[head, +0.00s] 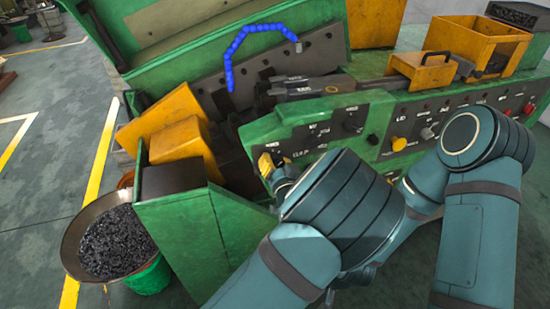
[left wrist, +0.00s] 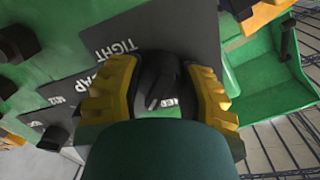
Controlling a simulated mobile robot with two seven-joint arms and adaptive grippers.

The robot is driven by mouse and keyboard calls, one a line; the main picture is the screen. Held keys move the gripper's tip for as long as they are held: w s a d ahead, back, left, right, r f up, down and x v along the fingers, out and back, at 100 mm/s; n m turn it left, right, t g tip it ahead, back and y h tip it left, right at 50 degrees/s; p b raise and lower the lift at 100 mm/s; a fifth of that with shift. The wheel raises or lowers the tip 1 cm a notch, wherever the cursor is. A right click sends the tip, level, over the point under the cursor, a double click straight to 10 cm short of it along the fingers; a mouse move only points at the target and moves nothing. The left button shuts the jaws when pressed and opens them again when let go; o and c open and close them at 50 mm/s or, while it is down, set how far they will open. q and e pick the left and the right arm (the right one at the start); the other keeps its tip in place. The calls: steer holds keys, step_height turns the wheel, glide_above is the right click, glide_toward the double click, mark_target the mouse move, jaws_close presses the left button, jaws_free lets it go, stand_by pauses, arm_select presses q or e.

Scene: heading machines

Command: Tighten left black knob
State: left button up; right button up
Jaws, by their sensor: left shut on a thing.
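My left gripper (head: 270,163) is at the left end of the green machine's dark control panel, its yellow fingertips against the panel face. In the left wrist view the same gripper (left wrist: 160,92) has its two yellow fingers on either side of a black knob (left wrist: 158,84), shut on it. The word TIGHT is printed on the plate just beside this knob. In the head view the gripper and my arm hide the held knob. Another black knob (head: 352,126) sits further right on the panel, clear of the gripper. My right gripper is not seen.
A blue segmented hose (head: 232,50) arches over the machine. An orange box (head: 420,70) sits on the machine top. A pan of dark small parts (head: 112,240) stands at the lower left, beside a green chute (head: 190,225). Open floor lies further left.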

arm_select(q)
steer(key=m+p, duration=0.2)
steer(key=m, duration=0.2)
steer(key=shift+r, duration=0.1)
steer(key=m+p, duration=0.2)
steer(key=m, duration=0.1)
steer(key=shift+m+y, duration=0.4)
steer(key=m+p, duration=0.1)
steer(key=m, duration=0.2)
steer(key=shift+g, duration=0.3)
steer(key=shift+m+y+p, duration=0.3)
steer(key=shift+m+p, duration=0.15)
steer(key=shift+m, duration=1.25)
steer(key=o, duration=1.2)
